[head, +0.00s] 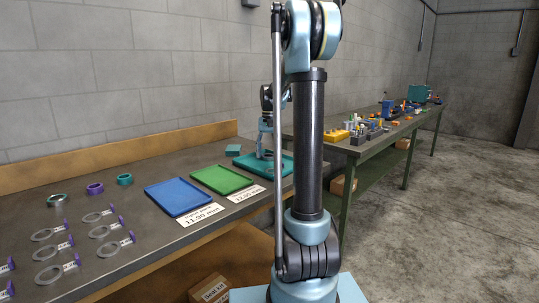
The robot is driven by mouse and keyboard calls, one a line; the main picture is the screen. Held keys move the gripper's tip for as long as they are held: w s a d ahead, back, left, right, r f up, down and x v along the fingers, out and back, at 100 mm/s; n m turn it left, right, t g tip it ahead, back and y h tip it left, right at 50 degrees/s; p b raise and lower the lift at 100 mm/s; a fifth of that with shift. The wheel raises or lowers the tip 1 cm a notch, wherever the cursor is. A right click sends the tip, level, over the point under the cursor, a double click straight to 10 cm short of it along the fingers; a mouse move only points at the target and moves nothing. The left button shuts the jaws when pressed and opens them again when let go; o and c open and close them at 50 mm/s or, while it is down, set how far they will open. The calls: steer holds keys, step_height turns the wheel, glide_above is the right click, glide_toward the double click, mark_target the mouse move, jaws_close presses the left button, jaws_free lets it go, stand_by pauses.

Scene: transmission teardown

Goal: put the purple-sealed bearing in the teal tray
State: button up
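A bearing with a purple ring (95,188) lies on the workbench at the left, between a bearing with a teal ring (124,179) and a steel-and-teal bearing (57,200). The teal tray (281,174) is at the right end of the bench, partly hidden behind my arm. My gripper (264,155) points down over the teal tray, well away from the purple-ringed bearing. Its fingers are too small to tell whether they are open or shut, or whether anything is between them.
A blue tray (185,196) and a green tray (222,180) lie between the bearings and the teal tray, with labels in front. Several grey rings with purple-marked tags (108,248) fill the front left. A second bench (352,148) with parts stands behind right.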

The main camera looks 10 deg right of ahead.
step_height(320, 180, up, 12)
steer(key=w, duration=0.1)
steer(key=shift+w+d, duration=0.15)
steer(key=shift+d, duration=0.1)
stand_by(0.4)
